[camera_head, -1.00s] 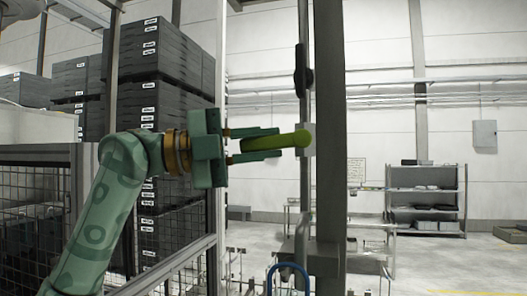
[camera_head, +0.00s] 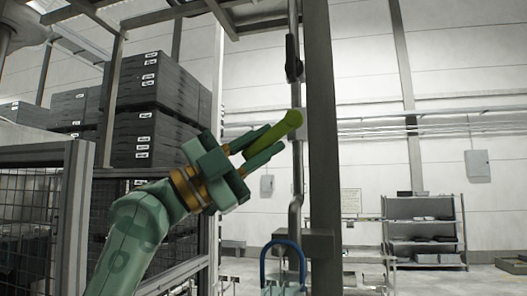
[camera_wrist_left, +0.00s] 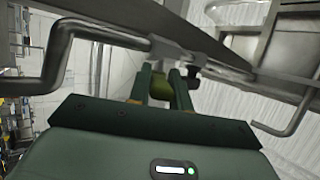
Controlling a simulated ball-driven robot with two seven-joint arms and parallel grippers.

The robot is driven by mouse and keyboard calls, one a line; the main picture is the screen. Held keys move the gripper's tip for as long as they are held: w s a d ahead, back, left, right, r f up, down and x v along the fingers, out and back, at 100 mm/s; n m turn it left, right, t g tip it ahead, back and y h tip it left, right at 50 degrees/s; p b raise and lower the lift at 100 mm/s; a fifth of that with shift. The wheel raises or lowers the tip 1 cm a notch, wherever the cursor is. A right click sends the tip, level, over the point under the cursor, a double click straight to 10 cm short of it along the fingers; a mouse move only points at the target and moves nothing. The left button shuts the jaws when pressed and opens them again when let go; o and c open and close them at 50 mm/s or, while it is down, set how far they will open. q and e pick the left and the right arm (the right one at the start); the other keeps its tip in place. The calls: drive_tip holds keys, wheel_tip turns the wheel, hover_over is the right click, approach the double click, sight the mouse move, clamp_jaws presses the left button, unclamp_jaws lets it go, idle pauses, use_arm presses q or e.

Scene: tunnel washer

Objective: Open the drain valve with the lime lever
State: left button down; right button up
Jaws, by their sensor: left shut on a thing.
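In the left wrist view, the lever's green end (camera_wrist_left: 161,86) shows between the two dark green fingers (camera_wrist_left: 163,92). My right gripper is in neither view.
A thick dark post (camera_head: 320,120) stands just right of the pipe, with a black fitting (camera_head: 293,60) higher up. Dark stacked crates (camera_head: 150,80) and a mesh fence (camera_head: 30,225) are at left. Shelving (camera_head: 425,230) stands far right.

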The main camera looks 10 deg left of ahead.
use_arm(q)
drive_tip(key=shift+w+d+f, duration=0.15)
drive_tip(key=shift+f, duration=0.25)
drive_tip(key=c, duration=1.3)
unclamp_jaws()
drive_tip(key=shift+s+a+r, duration=0.2)
drive_tip(key=shift+s+a, duration=0.05)
drive_tip(key=shift+a, duration=0.2)
drive_tip(key=shift+d, duration=0.15)
drive_tip(key=shift+a+f, duration=0.15)
drive_tip(key=shift+a, duration=0.05)
drive_tip(key=b+v, duration=0.6)
drive_tip(key=v, duration=1)
drive_tip(key=shift+s+a+b, duration=0.1)
drive_tip(key=shift+a+b, duration=0.05)
drive_tip(key=shift+b, duration=0.25)
